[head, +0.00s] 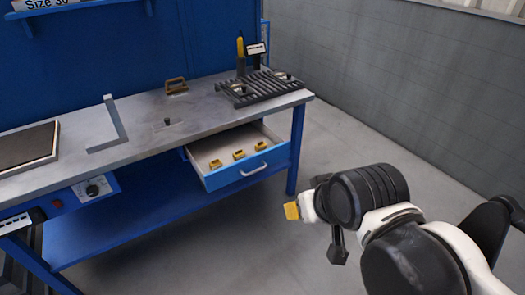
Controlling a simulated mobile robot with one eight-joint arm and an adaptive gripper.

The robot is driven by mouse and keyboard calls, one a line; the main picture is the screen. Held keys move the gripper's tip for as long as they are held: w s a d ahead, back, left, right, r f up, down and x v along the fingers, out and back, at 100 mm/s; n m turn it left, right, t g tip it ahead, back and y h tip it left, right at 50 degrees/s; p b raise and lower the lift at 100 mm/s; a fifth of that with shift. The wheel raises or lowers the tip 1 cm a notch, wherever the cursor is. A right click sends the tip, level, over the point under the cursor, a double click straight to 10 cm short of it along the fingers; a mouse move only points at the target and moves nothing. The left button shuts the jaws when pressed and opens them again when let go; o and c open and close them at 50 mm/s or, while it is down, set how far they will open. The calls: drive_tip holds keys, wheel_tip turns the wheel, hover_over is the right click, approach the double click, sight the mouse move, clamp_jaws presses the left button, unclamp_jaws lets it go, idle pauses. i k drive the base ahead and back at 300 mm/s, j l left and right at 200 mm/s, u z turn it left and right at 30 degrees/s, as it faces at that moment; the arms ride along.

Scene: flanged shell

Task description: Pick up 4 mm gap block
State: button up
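Three small yellow blocks lie in a row in the open drawer under the workbench: a left block (215,164), a middle block (239,154) and a right block (261,146). Any size marks are too small to read, so I cannot tell which is the 4 mm one. My arm's end (312,207) is over the floor, to the right of and below the drawer in the picture, apart from it. A yellow piece (291,211) shows at its tip; I cannot tell whether it is a held block. My fingers are not clearly visible.
The blue drawer (240,175) is pulled out below the metal benchtop (150,110). On the bench are a slatted black rack (262,88), a yellow-brown handled piece (176,86), a metal square (118,120) and a dark plate (25,147). The floor right of the bench is clear.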

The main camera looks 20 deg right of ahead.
sight(215, 164)
drive_tip(key=i+l, duration=0.5)
drive_tip(key=i+l+u, duration=0.15)
drive_tip(key=i+l, duration=0.35)
drive_tip(key=l, duration=0.15)
